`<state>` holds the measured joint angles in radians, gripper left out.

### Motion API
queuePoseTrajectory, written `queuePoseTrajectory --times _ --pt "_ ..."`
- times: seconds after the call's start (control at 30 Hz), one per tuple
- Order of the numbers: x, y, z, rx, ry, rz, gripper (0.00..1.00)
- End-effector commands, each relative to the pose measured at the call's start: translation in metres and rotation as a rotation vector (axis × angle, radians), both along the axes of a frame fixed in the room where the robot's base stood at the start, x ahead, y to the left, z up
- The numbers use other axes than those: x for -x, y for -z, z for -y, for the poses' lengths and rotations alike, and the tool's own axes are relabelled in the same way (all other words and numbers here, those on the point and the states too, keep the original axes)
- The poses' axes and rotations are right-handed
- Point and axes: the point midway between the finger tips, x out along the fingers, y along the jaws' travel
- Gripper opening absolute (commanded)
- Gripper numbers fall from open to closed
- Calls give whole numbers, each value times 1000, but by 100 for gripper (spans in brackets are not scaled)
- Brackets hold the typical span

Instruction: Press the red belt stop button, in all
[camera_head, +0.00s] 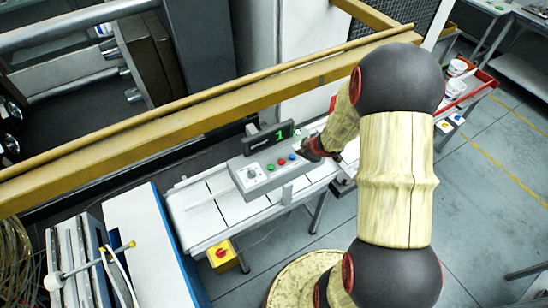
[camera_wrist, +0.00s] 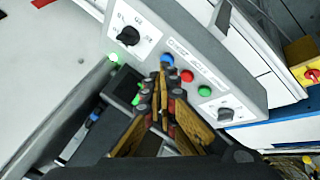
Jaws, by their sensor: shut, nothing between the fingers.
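The control panel (camera_head: 262,183) is a grey sloped box on the white belt table. Its row of buttons holds a red button (camera_head: 282,162) between a green button and a blue button. In the wrist view the red button (camera_wrist: 187,76) is in plain sight, with the blue button (camera_wrist: 167,59) on one side and the green button (camera_wrist: 204,91) on the other. My gripper (camera_wrist: 165,74) is shut and empty, its tips beside the red and blue buttons in the picture. Whether it touches the panel cannot be told. In the head view my gripper (camera_head: 312,149) is over the panel's right end.
A black display (camera_head: 268,139) with a green 1 stands behind the panel. A yellow beam (camera_head: 200,125) runs across behind it. A yellow box (camera_head: 222,255) with a red knob hangs below the table's front edge.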

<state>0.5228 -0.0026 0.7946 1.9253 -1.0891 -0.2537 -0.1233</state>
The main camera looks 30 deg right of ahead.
Motion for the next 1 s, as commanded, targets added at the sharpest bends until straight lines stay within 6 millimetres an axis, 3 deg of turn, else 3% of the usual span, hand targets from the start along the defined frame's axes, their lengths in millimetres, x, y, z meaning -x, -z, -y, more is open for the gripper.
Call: queuePoseTrajectory --times 0.17,0.37,0.77,1.0 --pt "-35 -20 -31 -22 -193 129 0" --pt "-48 -36 -54 -51 -290 203 0" --pt "-49 -38 -56 -54 -297 215 0" --pt "-49 -28 -56 -54 -296 214 0"
